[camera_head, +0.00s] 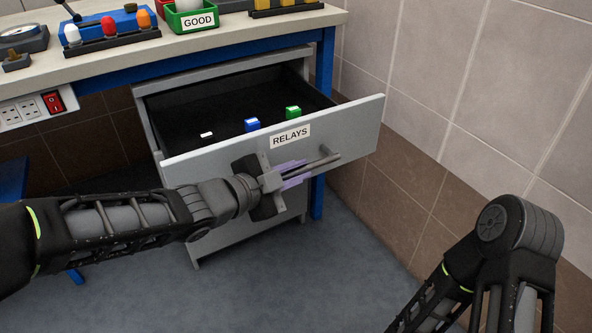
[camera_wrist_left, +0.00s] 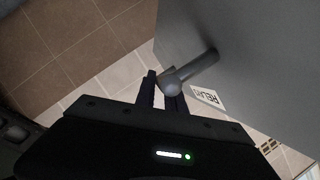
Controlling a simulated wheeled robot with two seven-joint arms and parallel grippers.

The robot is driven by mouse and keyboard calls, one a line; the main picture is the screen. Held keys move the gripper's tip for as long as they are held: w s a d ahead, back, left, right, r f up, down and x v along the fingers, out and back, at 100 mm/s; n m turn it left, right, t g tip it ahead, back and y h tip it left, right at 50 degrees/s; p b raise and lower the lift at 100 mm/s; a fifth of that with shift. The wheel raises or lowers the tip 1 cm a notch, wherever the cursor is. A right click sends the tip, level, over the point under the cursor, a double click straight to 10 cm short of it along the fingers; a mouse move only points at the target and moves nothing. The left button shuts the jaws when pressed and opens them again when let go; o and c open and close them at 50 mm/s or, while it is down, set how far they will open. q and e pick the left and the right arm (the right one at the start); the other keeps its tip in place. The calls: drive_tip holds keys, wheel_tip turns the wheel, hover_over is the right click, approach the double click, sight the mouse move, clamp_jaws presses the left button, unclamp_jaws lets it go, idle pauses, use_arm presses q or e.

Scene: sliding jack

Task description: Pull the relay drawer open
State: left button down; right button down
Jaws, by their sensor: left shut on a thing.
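The grey relay drawer (camera_head: 350,125) with its "RELAYS" label stands pulled out of the cabinet under the bench. Its dark inside shows from above. My left gripper (camera_head: 298,174) is in front of the drawer face, shut on the grey bar handle (camera_head: 322,160). In the left wrist view the gripper's fingers (camera_wrist_left: 163,92) close around the end of the handle (camera_wrist_left: 198,68), beside the drawer face (camera_wrist_left: 255,70).
A white, a blue (camera_head: 252,124) and a green block (camera_head: 293,112) are in the drawer. The bench top (camera_head: 130,50) above holds a green "GOOD" bin (camera_head: 190,20) and racks of coloured parts. A tiled wall (camera_head: 450,90) stands to the right. The floor in front is clear.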

use_arm(q)
drive_tip(key=c, duration=1.4)
unclamp_jaws()
drive_tip(key=shift+a+r, duration=0.1)
drive_tip(key=shift+s+a+r+p, duration=0.15)
drive_tip(key=shift+s+a+p, duration=0.1)
drive_tip(key=shift+p, duration=0.1)
drive_tip(key=p+v, duration=0.3)
drive_tip(key=v, duration=0.4)
